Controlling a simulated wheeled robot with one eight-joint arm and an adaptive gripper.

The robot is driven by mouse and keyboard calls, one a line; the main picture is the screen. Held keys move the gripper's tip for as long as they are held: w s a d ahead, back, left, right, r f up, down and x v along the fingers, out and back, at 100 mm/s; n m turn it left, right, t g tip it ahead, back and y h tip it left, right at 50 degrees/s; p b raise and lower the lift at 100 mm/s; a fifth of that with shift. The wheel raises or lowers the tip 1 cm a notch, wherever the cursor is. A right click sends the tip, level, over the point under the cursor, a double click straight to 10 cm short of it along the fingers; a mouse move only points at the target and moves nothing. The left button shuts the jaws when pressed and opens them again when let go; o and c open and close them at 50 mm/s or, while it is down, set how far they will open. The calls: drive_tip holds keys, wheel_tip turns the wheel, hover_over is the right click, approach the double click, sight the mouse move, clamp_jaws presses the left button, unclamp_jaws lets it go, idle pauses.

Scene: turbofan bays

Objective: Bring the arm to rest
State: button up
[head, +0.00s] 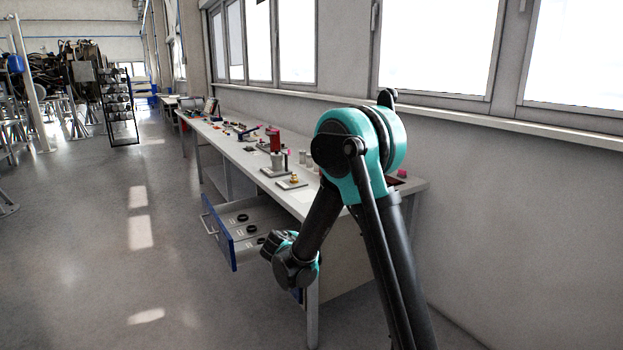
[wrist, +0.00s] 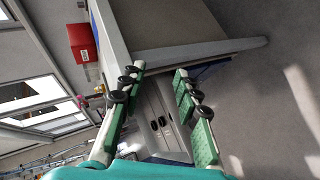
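My gripper (wrist: 159,72) shows in the wrist view with its two green-padded fingers spread apart. Nothing is held between them. In the head view my teal and black arm (head: 360,150) is bent. It rises in front of the workbench and its forearm slopes down to the wrist (head: 290,265), beside the open drawer's near end. The fingers cannot be made out in the head view. The drawer (head: 222,240) has a blue front and holds several dark rings (head: 242,218). Part of the drawer's inside appears beyond the fingers in the wrist view.
A long workbench (head: 235,150) runs along the windowed wall. It carries a red-topped device (head: 274,140), small parts and tools. A red block (wrist: 82,42) shows in the wrist view. A dark rack (head: 120,110) stands far left. The floor (head: 110,270) left of the drawer is clear.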

drive_tip(key=s+d+m+g+y, duration=0.1)
drive_tip(key=s+d+m+g, duration=0.45)
drive_tip(key=s+d, duration=1.15)
drive_tip(key=s+d+f+m+y, duration=0.1)
drive_tip(key=s+d+m, duration=0.1)
drive_tip(key=s, duration=0.6)
drive_tip(key=s+d+f+m+g+y, duration=0.1)
drive_tip(key=s+m, duration=0.3)
drive_tip(key=s, duration=0.4)
drive_tip(key=shift+s+d+f+y, duration=0.3)
drive_tip(key=shift+d+f+y, duration=0.2)
drive_tip(key=shift+y, duration=0.2)
drive_tip(key=shift+g, duration=0.25)
